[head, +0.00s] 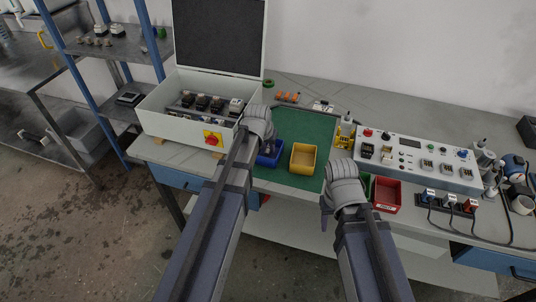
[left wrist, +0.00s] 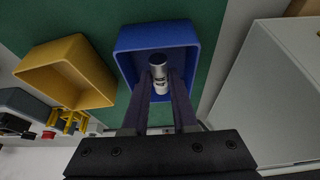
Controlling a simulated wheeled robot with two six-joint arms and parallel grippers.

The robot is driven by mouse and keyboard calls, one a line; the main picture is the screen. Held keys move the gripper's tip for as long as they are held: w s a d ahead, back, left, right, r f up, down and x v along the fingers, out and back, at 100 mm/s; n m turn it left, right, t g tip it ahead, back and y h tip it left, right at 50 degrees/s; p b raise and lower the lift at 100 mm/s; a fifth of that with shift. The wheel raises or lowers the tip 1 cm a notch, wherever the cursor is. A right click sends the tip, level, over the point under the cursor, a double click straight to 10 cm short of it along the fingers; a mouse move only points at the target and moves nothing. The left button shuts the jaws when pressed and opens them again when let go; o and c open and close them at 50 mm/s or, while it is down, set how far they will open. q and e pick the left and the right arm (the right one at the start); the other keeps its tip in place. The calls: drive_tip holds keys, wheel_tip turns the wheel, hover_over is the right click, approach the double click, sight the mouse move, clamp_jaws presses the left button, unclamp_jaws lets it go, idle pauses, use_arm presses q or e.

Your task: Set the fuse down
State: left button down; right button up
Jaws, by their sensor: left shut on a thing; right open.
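The fuse (left wrist: 159,75), a small silvery-white cylinder with a dark end and dark print, is between the fingers of my left gripper (left wrist: 160,88), which is shut on it. In the left wrist view the fuse is seen against the blue bin (left wrist: 128,62); I cannot tell whether it touches the bin floor. In the head view the blue bin (head: 267,159) is partly covered by my left arm, and the fuse is hidden. My right gripper (head: 326,207) is open, at the table's front edge, left of the red bin.
A yellow bin (head: 303,158) stands right of the blue one on the green mat (head: 300,124). An open grey box (head: 168,122) with a red-yellow switch is at the left. The red bin (head: 387,195) and a control panel (head: 414,160) are at the right.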

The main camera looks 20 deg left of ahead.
use_arm(q)
drive_tip(key=shift+f+b, duration=0.6)
drive_tip(key=shift+f, duration=0.5)
use_arm(e)
drive_tip(key=shift+f, duration=1.1)
use_arm(q)
drive_tip(key=shift+f, duration=0.1)
use_arm(e)
drive_tip(key=shift+f, duration=0.1)
use_arm(q)
drive_tip(key=shift+f, duration=0.15)
drive_tip(key=c, duration=0.7)
unclamp_jaws()
drive_tip(key=p+v, duration=1.1)
drive_tip(key=v, duration=0.2)
drive_tip(key=s+d+f+m+g+y, duration=0.1)
drive_tip(key=s+d+g, duration=0.4)
drive_tip(key=s+d, duration=0.9)
drive_tip(key=s+f+m, duration=0.1)
drive_tip(key=s+m, duration=0.1)
drive_tip(key=s, duration=0.2)
drive_tip(key=shift+y, duration=0.3)
use_arm(e)
wheel_tip(320, 180, up, 11)
